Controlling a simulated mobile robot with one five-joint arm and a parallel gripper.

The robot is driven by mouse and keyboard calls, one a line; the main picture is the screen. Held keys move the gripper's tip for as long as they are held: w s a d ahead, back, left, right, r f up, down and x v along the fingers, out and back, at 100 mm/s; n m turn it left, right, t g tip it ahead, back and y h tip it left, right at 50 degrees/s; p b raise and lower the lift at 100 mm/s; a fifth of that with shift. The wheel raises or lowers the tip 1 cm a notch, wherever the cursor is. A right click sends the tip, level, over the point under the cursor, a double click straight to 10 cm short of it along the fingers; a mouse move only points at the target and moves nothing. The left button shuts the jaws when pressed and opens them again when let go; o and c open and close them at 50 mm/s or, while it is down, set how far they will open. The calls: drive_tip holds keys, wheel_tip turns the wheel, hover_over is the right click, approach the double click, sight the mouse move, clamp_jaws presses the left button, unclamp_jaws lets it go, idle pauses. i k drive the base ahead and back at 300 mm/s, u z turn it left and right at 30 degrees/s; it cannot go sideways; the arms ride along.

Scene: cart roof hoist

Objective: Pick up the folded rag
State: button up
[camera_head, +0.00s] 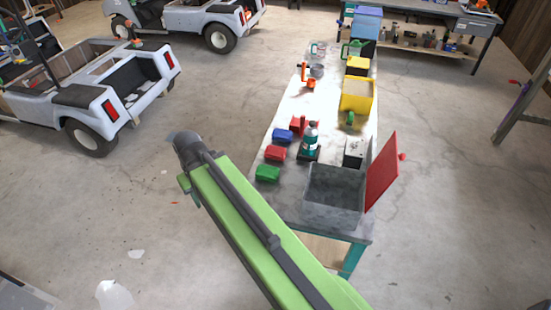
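Three small folded-looking bundles lie in a row along the left edge of the long workbench (292,105): a blue one (283,135), a red one (275,153) and a green one (268,173). They may be folded rags, but they are too small to be sure of the material. My green arm reaches up from the bottom of the view, left of the bench, and ends at a dark rounded joint. The fingers of my gripper do not show.
A grey open-topped bin (333,198) stands at the bench's near end beside a raised red panel (382,172). A teal-labelled bottle (310,139) stands close to the bundles. White carts (150,75) stand left; open floor lies between.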

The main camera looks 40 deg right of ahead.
sight(272, 153)
drive_tip(key=z, duration=0.1)
drive_tip(key=i, duration=0.9)
drive_tip(key=u, duration=0.05)
